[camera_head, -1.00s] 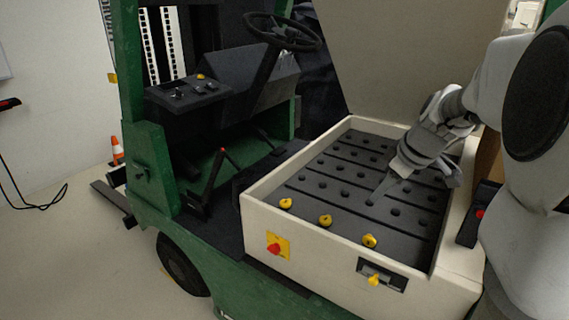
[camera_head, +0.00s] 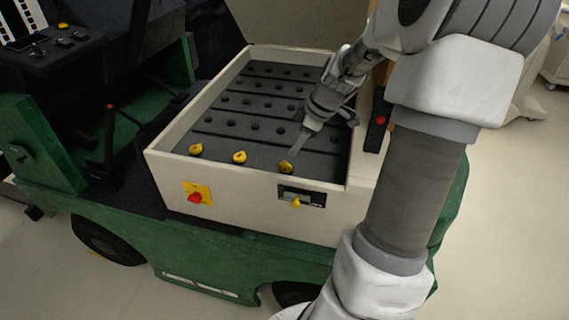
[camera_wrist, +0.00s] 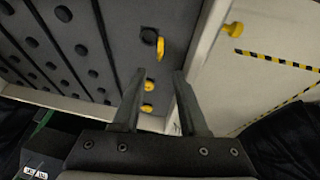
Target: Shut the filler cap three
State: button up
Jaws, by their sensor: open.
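Several dark cells fill the open battery box (camera_head: 160,165). Three yellow filler caps lie in its front row: a left cap (camera_head: 195,149), a middle cap (camera_head: 240,157) and a right cap (camera_head: 286,166). In the wrist view the right cap (camera_wrist: 160,48) appears tipped up beside a dark round hole (camera_wrist: 148,36). The middle cap (camera_wrist: 150,85) and left cap (camera_wrist: 147,108) show beyond it, partly near my finger. No number is readable on the caps. My gripper (camera_head: 298,149) is close above the right cap, apart from it. In the wrist view my gripper (camera_wrist: 160,76) is open and empty.
The box's pale front wall carries a red knob on a yellow plate (camera_head: 196,197) and a socket with a yellow piece (camera_head: 296,202). The raised lid (camera_head: 290,22) stands behind. A dark block with a red button (camera_head: 379,120) is at right.

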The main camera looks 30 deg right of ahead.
aim_at(285, 162)
jog(key=b+x, duration=0.1)
jog(key=x, duration=0.8)
grip_shut()
